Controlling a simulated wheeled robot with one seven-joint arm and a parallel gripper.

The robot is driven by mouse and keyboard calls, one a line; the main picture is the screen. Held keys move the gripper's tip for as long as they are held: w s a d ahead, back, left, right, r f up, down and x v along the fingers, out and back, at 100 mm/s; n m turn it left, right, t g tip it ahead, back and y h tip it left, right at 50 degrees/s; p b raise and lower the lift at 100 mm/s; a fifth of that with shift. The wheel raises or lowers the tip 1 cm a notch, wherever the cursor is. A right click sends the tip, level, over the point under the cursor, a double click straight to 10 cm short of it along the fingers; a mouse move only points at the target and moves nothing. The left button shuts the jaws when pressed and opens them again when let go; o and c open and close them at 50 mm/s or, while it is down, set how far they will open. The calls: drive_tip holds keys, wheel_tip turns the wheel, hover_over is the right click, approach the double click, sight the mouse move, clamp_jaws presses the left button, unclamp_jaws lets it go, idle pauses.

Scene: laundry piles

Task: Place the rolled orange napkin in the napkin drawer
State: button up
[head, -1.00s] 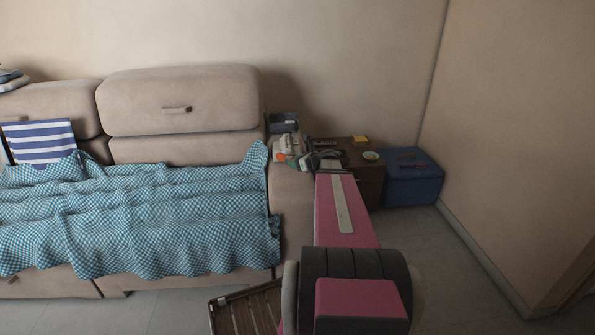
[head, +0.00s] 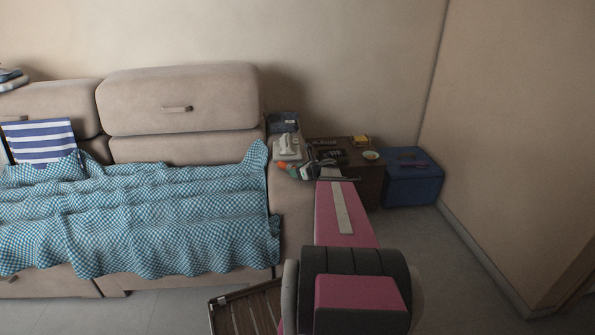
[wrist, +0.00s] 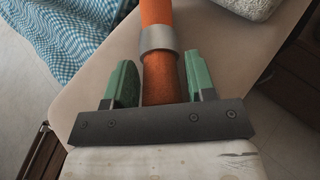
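The rolled orange napkin (wrist: 162,78) lies lengthwise over the beige sofa arm in the wrist view, with a grey ring around it. A small orange bit of it shows in the head view (head: 283,167). My gripper (wrist: 160,80) is open, its green finger pads on either side of the napkin with visible gaps. In the head view my gripper (head: 299,172) is over the sofa arm. A dark brown cabinet (head: 371,185) stands right of the sofa; I cannot tell which part is the napkin drawer or whether it is open.
A whitish folded item (head: 288,150) and a dark item (head: 284,122) lie farther back on the sofa arm. Small items and a bowl (head: 371,155) crowd the cabinet top. A blue box (head: 415,185) stands at the right. A checked blanket (head: 130,215) covers the seat.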

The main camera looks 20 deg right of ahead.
drive_tip(key=shift+o, duration=0.5)
